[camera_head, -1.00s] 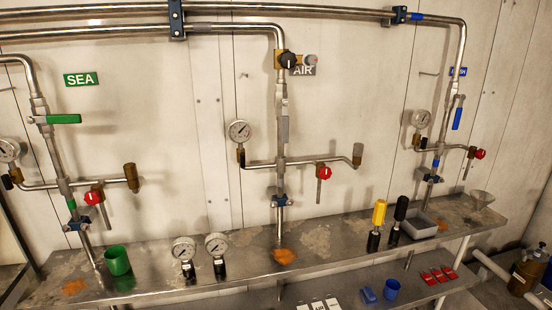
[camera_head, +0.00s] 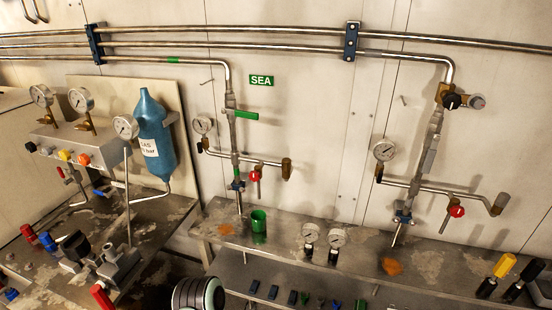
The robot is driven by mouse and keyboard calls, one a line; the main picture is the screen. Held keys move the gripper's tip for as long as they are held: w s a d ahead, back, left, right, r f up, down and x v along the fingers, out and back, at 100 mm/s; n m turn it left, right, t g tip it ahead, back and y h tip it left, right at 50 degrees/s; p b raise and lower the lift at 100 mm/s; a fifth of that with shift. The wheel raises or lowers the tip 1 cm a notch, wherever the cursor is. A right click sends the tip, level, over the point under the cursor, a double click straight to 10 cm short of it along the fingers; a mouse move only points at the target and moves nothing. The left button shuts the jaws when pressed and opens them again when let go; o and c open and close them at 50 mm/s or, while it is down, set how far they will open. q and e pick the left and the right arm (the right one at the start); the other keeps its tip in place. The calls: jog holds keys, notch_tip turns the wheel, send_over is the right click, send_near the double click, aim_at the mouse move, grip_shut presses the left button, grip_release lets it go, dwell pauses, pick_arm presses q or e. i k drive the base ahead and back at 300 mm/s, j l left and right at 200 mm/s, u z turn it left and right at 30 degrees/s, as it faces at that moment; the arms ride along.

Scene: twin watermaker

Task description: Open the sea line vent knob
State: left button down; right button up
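The sea line (camera_head: 232,120) runs down the wall beside the green SEA sign (camera_head: 262,80). Its red vent knob (camera_head: 254,177) sits on the side branch, to the right of the vertical pipe. The branch ends in a brass fitting (camera_head: 287,169) on the right. A green-handled valve (camera_head: 245,115) is higher on the same pipe, and a gauge (camera_head: 202,125) is on its left. Whether the knob is open or closed I cannot tell. Neither gripper shows; only a rounded black and white link of my own arm shows at the bottom edge.
A green cup (camera_head: 259,221) stands on the steel shelf (camera_head: 225,235) below the sea line, with two loose gauges (camera_head: 324,238) to its right. A bench with a blue bottle (camera_head: 155,135) and gauges is at left. The air line (camera_head: 425,150) is at right.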

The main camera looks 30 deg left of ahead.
aim_at(254, 176)
jog(key=u, duration=1.1)
